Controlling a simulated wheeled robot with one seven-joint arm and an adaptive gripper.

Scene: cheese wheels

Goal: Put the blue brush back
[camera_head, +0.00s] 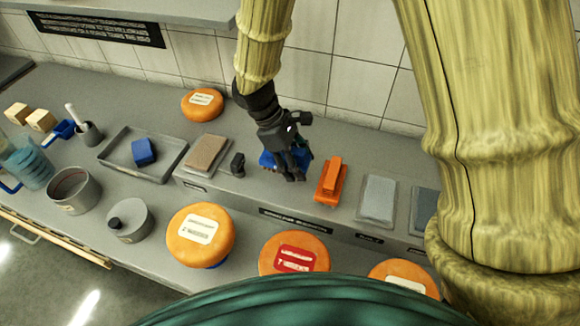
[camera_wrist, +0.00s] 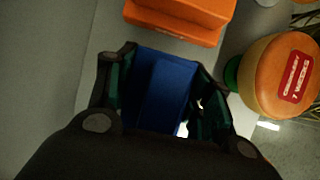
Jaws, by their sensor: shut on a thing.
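The blue brush (camera_wrist: 165,88) is between the fingers of my gripper (camera_wrist: 160,98) in the wrist view, with the gripper shut on it. In the head view my gripper (camera_head: 288,165) is over the grey raised shelf, left of the orange brush, and the blue brush (camera_head: 268,160) shows partly behind the dark fingers. I cannot tell whether its underside touches the shelf. The orange brush (camera_head: 331,180) sits on an orange base on the shelf; its edge also shows at the top of the wrist view (camera_wrist: 180,18).
A small dark object (camera_head: 238,163) and a tan pad (camera_head: 207,152) lie left of my gripper. A grey pad (camera_head: 378,199) lies right of the orange brush. A grey tray (camera_head: 172,166) holds a blue block (camera_head: 144,152). Orange cheese wheels (camera_head: 201,235) stand in front; another (camera_head: 202,104) stands behind.

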